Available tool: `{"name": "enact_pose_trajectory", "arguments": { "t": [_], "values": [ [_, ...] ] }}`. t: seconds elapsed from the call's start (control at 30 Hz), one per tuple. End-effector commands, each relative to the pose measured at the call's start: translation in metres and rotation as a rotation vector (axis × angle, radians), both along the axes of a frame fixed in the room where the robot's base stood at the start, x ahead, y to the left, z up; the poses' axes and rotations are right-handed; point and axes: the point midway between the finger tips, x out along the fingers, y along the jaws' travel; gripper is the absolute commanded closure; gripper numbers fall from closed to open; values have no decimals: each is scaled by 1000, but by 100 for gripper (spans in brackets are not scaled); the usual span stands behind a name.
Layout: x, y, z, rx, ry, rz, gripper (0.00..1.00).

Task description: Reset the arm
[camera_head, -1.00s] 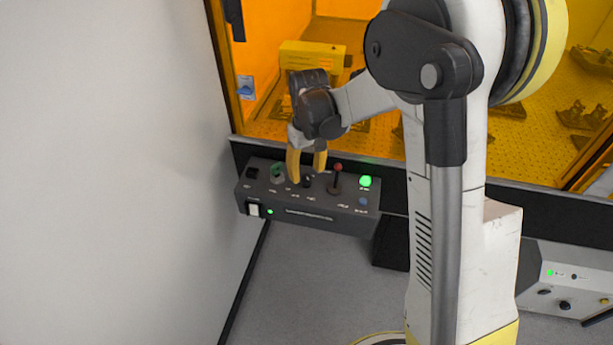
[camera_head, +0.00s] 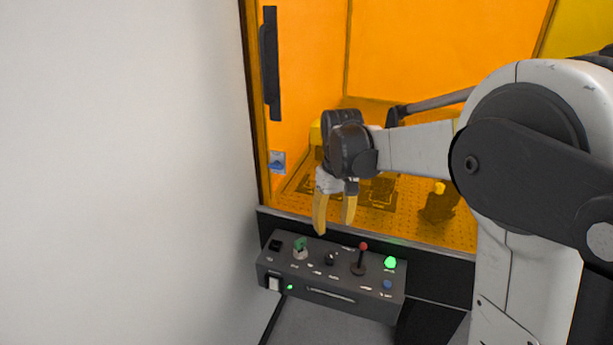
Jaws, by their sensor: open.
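My gripper (camera_head: 334,228) has yellow fingers spread apart, pointing down, with nothing between them. It hangs above the back part of a dark control box (camera_head: 331,295). My white and black arm (camera_head: 415,150) reaches in from the right. The fingers look clear of these controls.
Behind the box is an enclosure with orange panes (camera_head: 440,55) and a black handle (camera_head: 270,62). Inside is a perforated yellow floor (camera_head: 405,215) with dark fixtures (camera_head: 378,192). A white wall (camera_head: 120,170) closes off the left side.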

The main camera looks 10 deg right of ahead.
Motion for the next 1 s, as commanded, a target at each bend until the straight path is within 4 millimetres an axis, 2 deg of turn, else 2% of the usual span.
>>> {"name": "enact_pose_trajectory", "arguments": {
  "t": [0.13,0.23,0.4,0.53,0.7,0.8,1.0],
  "values": [
    [-9,-1,9,0,-24,-10,52],
    [-29,-3,27,1,-78,-34,52],
    [-80,-7,58,7,-217,-95,52],
    [-121,-10,70,16,-329,-144,52],
    [-169,-13,69,36,-469,-202,52],
    [-190,-14,64,48,-534,-229,52],
    [-209,-16,55,63,-610,-260,52]
  ]
}}
